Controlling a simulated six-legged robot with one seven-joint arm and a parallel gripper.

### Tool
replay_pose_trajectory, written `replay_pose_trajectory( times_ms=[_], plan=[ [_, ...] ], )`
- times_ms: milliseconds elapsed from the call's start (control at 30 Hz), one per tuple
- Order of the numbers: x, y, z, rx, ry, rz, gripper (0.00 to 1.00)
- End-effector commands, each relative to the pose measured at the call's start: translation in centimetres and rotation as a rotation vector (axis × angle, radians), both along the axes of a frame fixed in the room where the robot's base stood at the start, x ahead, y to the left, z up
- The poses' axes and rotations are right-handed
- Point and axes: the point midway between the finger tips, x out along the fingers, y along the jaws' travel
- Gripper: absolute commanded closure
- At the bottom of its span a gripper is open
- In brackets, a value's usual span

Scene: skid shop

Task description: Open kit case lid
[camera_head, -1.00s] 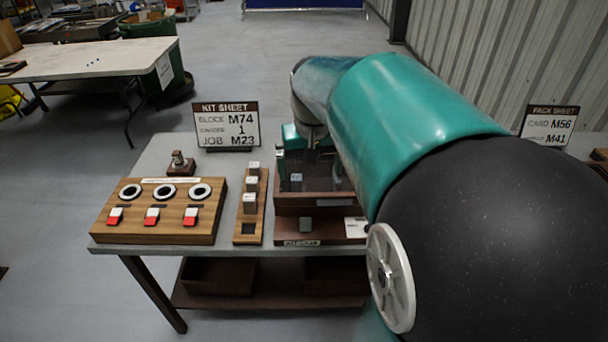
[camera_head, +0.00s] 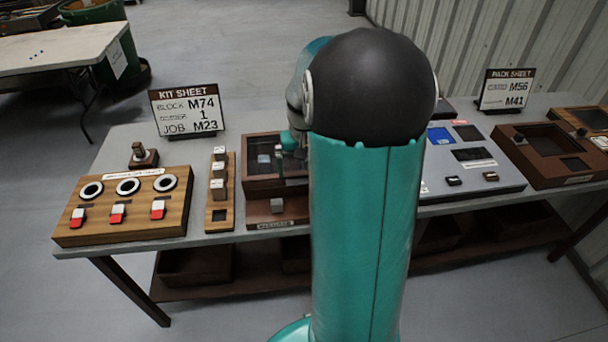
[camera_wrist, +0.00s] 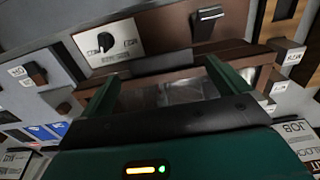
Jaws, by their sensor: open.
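A brown case (camera_head: 262,187) with a dark, glass-like top panel (camera_head: 262,160) stands on the bench, left of my arm; I take it for the kit case. A grey block (camera_head: 277,205) is on its low front part. Its lid looks down, but my arm hides its right side. My gripper (camera_head: 286,152) is over the right part of the case top. In the wrist view my gripper (camera_wrist: 163,80) shows two green fingers spread apart. A clear, glassy surface lies between and beyond them, with nothing visibly gripped. Whether a finger touches the lid I cannot tell.
A wooden panel with red-white switches (camera_head: 122,215) and a block rack (camera_head: 220,217) stand left of the case. A grey console (camera_head: 475,170) and another brown case (camera_head: 555,150) stand right. The kit sheet sign (camera_head: 187,110) is behind. A pale panel with a black knob (camera_wrist: 105,42) shows in the wrist view.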

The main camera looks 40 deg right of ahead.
Motion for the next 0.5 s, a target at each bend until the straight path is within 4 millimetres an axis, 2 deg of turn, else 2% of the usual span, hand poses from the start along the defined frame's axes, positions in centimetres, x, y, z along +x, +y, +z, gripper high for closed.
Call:
replay_pose_trajectory(
  times_ms=[33, 200, 500],
  plan=[
    [-0.1, 0.0, -1.0, 0.002, 0.003, 0.0, 0.0],
    [0.1, -0.1, -3.1, 0.001, 0.001, 0.0, 0.0],
    [0.2, -0.1, -3.7, -0.001, -0.001, 0.0, 0.0]
  ],
)
